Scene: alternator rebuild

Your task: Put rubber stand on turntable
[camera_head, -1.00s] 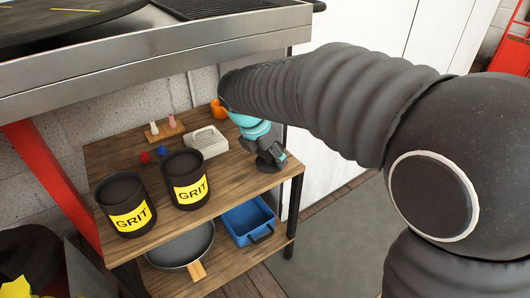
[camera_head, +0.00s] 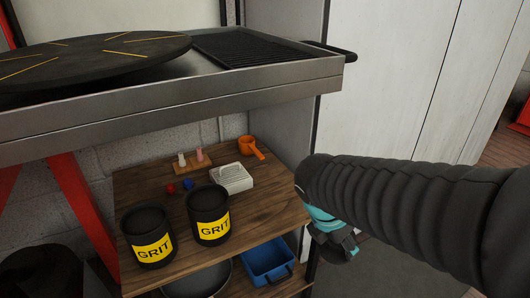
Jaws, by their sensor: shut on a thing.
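The turntable (camera_head: 88,60) is a flat, dark round disc with yellow lines, on top of the metal bench at the upper left. My gripper (camera_head: 343,250) is low and to the right of the wooden shelf, well away from the turntable and below it. It is shut on a dark thing at its tips, which seems to be the rubber stand. My arm and the dark fingers hide most of it, so its shape cannot be made out.
The metal bench (camera_head: 250,97) has a raised front edge and a black grate (camera_head: 245,50). A blue bin (camera_head: 267,262) is below. White panels (camera_head: 390,70) stand at right.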

